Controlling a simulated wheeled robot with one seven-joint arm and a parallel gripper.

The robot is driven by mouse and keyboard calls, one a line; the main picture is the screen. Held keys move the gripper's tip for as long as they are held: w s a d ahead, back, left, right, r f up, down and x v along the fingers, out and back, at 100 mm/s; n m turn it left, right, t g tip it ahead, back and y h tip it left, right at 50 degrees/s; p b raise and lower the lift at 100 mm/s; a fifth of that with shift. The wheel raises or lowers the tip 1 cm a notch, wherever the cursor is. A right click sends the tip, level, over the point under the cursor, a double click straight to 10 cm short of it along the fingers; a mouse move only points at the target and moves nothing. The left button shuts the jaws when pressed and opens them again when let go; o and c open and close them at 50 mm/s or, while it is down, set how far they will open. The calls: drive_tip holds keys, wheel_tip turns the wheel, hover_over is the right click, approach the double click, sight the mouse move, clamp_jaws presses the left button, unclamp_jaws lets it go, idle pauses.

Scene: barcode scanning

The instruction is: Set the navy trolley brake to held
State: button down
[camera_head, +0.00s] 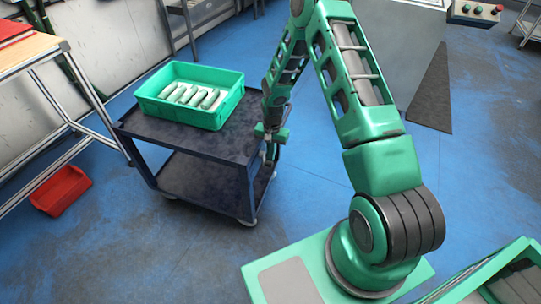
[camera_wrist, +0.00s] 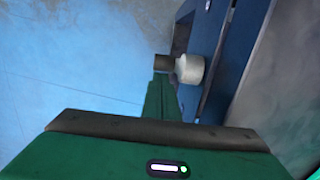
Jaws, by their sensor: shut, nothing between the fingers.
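The navy trolley (camera_head: 205,142) stands left of centre in the head view, with a dark top and a lower shelf. My gripper (camera_head: 271,158) points down beside the trolley's right side. In the wrist view my gripper (camera_wrist: 162,75) is shut and empty, its green finger ending in a dark tip. A pale round part (camera_wrist: 190,69) is right next to the tip, against the trolley's blue side (camera_wrist: 226,60). I cannot tell whether they touch. I cannot make out the brake or its setting with certainty.
A green crate (camera_head: 146,101) with several pale items sits on the trolley top. A red bin (camera_head: 61,190) is on the floor at left, below a bench (camera_head: 28,50). A grey cabinet (camera_head: 412,50) stands behind my arm. Blue floor is free in front of the trolley.

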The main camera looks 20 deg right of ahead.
drive_tip(key=w+d+r, duration=0.2)
drive_tip(key=r, duration=0.3)
drive_tip(key=w+d+r, duration=0.2)
drive_tip(key=r, duration=0.4)
drive_tip(key=shift+w+d+r, duration=0.2)
drive_tip(key=shift+w, duration=0.2)
